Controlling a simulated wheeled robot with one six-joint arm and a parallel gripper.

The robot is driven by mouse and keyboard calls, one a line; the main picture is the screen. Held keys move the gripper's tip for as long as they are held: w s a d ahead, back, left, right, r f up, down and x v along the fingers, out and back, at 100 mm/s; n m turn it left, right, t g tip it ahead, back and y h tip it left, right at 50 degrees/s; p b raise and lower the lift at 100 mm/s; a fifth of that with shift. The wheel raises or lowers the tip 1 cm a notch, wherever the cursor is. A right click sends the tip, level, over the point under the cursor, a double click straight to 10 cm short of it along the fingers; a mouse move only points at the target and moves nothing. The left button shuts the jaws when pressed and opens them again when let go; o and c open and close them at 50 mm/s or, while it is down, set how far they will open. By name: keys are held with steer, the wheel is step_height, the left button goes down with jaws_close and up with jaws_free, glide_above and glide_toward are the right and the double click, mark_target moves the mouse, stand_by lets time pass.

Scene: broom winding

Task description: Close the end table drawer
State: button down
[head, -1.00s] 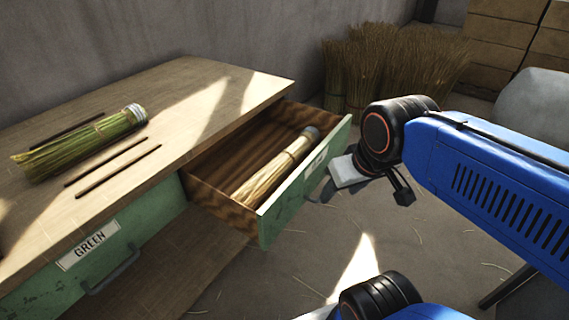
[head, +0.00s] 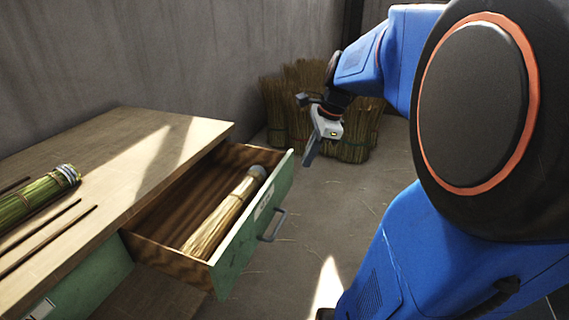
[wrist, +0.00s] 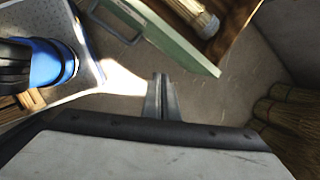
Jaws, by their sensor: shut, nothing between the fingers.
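The end table drawer (head: 240,228) with a green front stands pulled out from the wooden table (head: 150,150). A bundle of pale straw (head: 222,212) with a grey end cap lies inside it. The drawer's handle (head: 273,226) is on the front's outer face. My gripper (head: 309,154) is shut and empty, pointing down, to the right of the drawer front and apart from it. In the wrist view my shut fingers (wrist: 162,98) show below the green drawer front (wrist: 165,36), with a gap between, and the handle (wrist: 115,22) shows at the upper left.
A green broom bundle (head: 35,196) and thin dark sticks (head: 50,235) lie on the tabletop. Several straw bundles (head: 290,105) stand by the wall behind my gripper. The floor (head: 320,205) right of the drawer is mostly clear.

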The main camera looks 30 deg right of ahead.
steer(key=w+d+m, duration=0.2)
steer(key=d+m, duration=0.4)
steer(key=d, duration=0.1)
steer(key=w+a+f, duration=0.4)
steer(key=w+f, duration=0.2)
steer(key=f, duration=0.3)
steer(key=shift+w+a+y, duration=0.2)
steer(key=shift+w+y, duration=0.05)
steer(key=shift+y, duration=0.05)
steer(key=shift+f, duration=0.1)
steer(key=w+a, duration=0.5)
steer(key=w, duration=0.2)
steer(key=w+a, duration=0.5)
steer(key=w, duration=0.2)
steer(key=w+a, duration=0.5)
steer(key=w, duration=0.2)
steer(key=shift+a, duration=0.15)
steer(key=shift+w+a, duration=0.2)
steer(key=shift+w, duration=0.2)
steer(key=shift+w+r, duration=0.1)
steer(key=shift+r, duration=0.1)
